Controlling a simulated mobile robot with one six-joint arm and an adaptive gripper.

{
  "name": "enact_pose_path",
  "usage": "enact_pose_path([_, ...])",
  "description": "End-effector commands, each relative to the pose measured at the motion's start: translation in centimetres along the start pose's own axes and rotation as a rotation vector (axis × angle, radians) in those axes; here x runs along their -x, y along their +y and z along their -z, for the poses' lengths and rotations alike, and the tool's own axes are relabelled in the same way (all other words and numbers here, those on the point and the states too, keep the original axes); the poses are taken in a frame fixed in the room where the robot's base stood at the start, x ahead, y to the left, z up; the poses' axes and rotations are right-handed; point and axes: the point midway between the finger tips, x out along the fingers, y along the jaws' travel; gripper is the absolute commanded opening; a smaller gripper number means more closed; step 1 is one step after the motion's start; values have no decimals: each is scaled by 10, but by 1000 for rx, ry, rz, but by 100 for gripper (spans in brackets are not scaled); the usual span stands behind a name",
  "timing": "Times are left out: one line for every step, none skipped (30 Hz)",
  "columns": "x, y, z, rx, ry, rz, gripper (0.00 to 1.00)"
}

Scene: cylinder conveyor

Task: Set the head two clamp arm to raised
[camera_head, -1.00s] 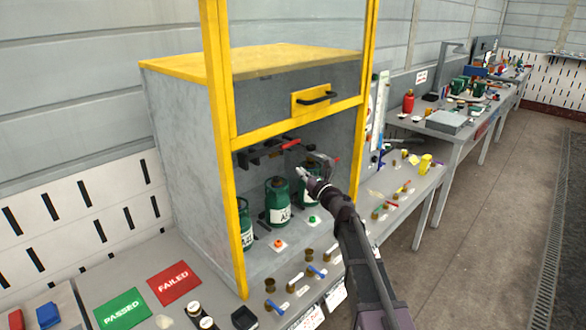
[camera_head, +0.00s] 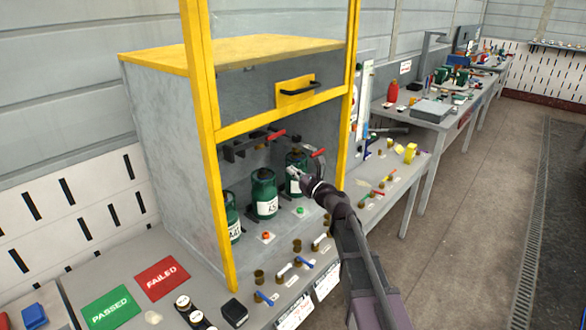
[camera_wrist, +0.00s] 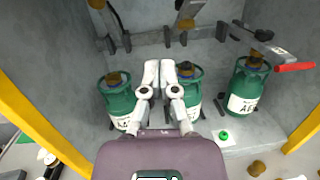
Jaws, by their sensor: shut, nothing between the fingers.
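Three green cylinders stand in a row inside the grey cabinet: left (camera_head: 232,228), middle (camera_head: 264,195) and right (camera_head: 302,160). Clamps line the back wall above them. One red clamp handle (camera_head: 275,136) shows above the middle cylinder and another (camera_head: 318,153) by the right one. In the wrist view a red handle (camera_wrist: 295,67) sticks out to the right above the right cylinder (camera_wrist: 245,90). A clamp with an orange-brown pad (camera_wrist: 187,23) is above the middle. I cannot tell which clamp is head two. My gripper (camera_wrist: 160,66) is shut and empty, in front of the cylinders and below the clamps.
Yellow posts frame the opening, left (camera_head: 205,150) and right (camera_head: 350,100), with a raised clear guard between them. A red button (camera_head: 266,235) and a green button (camera_head: 299,211) are in front of the cylinders. Small brass fittings and blue-handled parts lie along the bench front.

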Motion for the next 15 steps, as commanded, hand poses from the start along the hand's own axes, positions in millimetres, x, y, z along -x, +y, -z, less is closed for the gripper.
enact_pose_path([6,5,3,49,17,-16,0])
enact_pose_path([8,7,5,87,31,-28,0])
enact_pose_path([13,11,8,143,51,-47,0])
enact_pose_path([16,14,12,188,68,-63,0])
enact_pose_path([20,18,15,237,86,-81,0])
enact_pose_path([26,22,20,306,112,-108,0])
enact_pose_path([31,26,25,361,132,-131,0])
enact_pose_path([36,30,29,419,154,-155,0])
enact_pose_path([44,35,36,496,184,-190,0])
enact_pose_path([50,38,42,555,207,-219,0])
enact_pose_path([56,42,47,613,230,-248,0])
enact_pose_path([65,46,54,690,261,-289,0])
enact_pose_path([72,48,60,746,284,-321,0])
enact_pose_path([79,51,66,800,307,-355,0])
enact_pose_path([89,54,74,873,338,-400,0])
